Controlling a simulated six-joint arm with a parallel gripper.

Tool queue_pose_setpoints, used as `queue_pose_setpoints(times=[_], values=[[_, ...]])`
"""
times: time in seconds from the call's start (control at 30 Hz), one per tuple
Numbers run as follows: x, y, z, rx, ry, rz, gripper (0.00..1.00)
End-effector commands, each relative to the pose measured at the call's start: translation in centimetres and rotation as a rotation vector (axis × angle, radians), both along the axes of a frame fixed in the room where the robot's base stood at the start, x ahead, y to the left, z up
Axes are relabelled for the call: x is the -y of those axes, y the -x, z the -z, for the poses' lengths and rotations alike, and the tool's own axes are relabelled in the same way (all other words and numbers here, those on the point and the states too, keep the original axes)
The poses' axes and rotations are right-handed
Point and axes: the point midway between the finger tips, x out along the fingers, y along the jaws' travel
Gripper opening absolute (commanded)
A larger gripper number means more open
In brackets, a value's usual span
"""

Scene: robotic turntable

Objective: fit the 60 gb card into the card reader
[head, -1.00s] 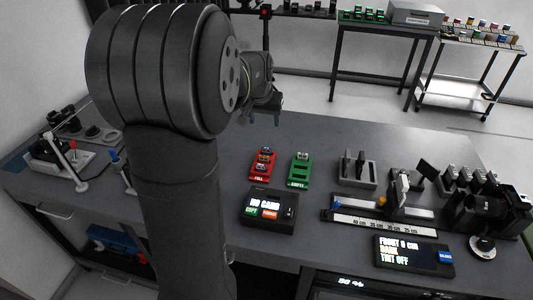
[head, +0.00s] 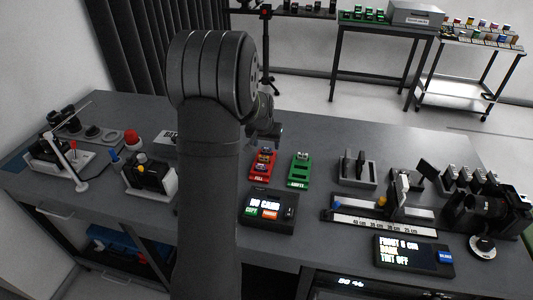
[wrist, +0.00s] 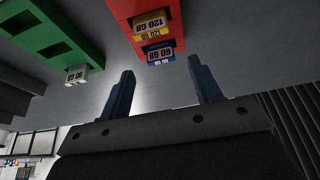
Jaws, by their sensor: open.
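The blue 60 GB card (wrist: 161,57) stands at the near end of the red tray (wrist: 172,12) in the wrist view, beside yellow-labelled cards (wrist: 150,24). My gripper (wrist: 161,68) is open and empty. Its two blue fingers stand apart below the card in that picture, with no contact visible. In the head view my gripper (head: 275,131) is just beyond the red tray (head: 261,172), partly hidden by my arm. The card reader (head: 268,210) lies in front of the trays, and its screen reads "NO CARD".
A green tray (head: 299,172) right of the red one holds a white card (wrist: 77,74). A grey holder (head: 358,173) and a ruled rail (head: 385,223) stand farther right. A white-and-black device (head: 150,177) stands left of my arm. Bare table lies beyond the trays.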

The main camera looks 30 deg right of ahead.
Motion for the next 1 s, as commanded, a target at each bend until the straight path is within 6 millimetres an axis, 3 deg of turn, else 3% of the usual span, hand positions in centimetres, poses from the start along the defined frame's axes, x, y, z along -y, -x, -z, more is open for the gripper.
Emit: queue_pose_setpoints(times=[0.2, 0.47, 0.73, 1.0], values=[[0.5, -0.7, 2.4, -0.001, -0.001, 0.0, 0.58], [0.6, -0.8, 2.6, 0.0, 0.0, 0.0, 0.58], [0.6, -0.8, 2.6, 0.0, 0.0, 0.0, 0.11], [0.6, -0.8, 2.5, 0.0, 0.0, 0.0, 0.1]])
